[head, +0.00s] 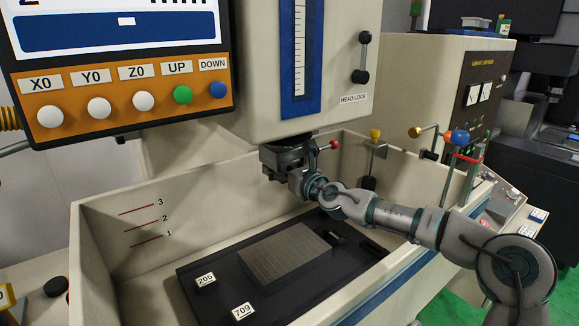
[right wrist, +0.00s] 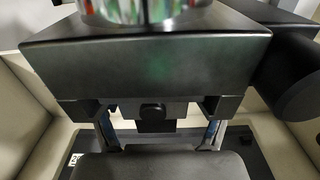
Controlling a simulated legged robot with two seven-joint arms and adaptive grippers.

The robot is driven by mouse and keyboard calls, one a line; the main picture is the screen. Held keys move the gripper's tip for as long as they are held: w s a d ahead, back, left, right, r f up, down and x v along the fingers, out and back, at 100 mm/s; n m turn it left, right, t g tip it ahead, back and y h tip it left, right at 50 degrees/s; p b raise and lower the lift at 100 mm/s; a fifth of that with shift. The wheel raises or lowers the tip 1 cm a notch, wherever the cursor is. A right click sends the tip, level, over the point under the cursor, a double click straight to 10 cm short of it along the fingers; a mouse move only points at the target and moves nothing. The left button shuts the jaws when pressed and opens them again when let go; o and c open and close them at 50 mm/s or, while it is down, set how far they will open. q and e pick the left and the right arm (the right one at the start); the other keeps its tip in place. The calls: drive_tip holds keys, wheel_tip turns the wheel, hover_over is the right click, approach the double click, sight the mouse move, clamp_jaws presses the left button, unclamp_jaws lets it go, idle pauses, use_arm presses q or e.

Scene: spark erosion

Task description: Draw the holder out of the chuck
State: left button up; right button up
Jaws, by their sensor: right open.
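The dark chuck (head: 285,153) hangs under the machine head, with a red-knobbed lever (head: 333,145) at its right. My right gripper (head: 296,181) has come in from the right, just below the chuck, and covers part of what hangs there. In the right wrist view a wide dark block (right wrist: 150,65) sits below a shiny round column (right wrist: 143,10). I cannot tell where chuck ends and holder begins. My right fingers (right wrist: 160,132) stand apart, one on each side of a small dark piece (right wrist: 153,113) under the block. My left gripper is not in view.
The tank (head: 95,235) surrounds the space below, with a gridded grey block (head: 285,255) on a black plate (head: 330,272). Labels 205 and 709 lie on the plate. A button panel (head: 125,100) hangs at the left. A dark cylinder (right wrist: 295,85) juts at the right of the wrist view.

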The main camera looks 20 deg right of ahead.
sight(288, 169)
drive_tip(key=shift+a, duration=0.4)
drive_tip(key=shift+c, duration=0.5)
drive_tip(key=shift+a, duration=0.25)
drive_tip(key=c, duration=0.4)
drive_tip(key=shift+d, duration=0.1)
drive_tip(key=c, duration=0.8)
drive_tip(key=shift+d, duration=0.2)
clamp_jaws()
drive_tip(key=shift+d, duration=0.35)
drive_tip(key=shift+a+r, duration=0.1)
drive_tip(key=shift+a, duration=0.2)
drive_tip(key=shift+d, duration=0.1)
drive_tip(key=shift+b+v, duration=0.6)
drive_tip(key=shift+v, duration=1)
drive_tip(key=shift+s+d, duration=0.15)
drive_tip(key=shift+s, duration=0.05)
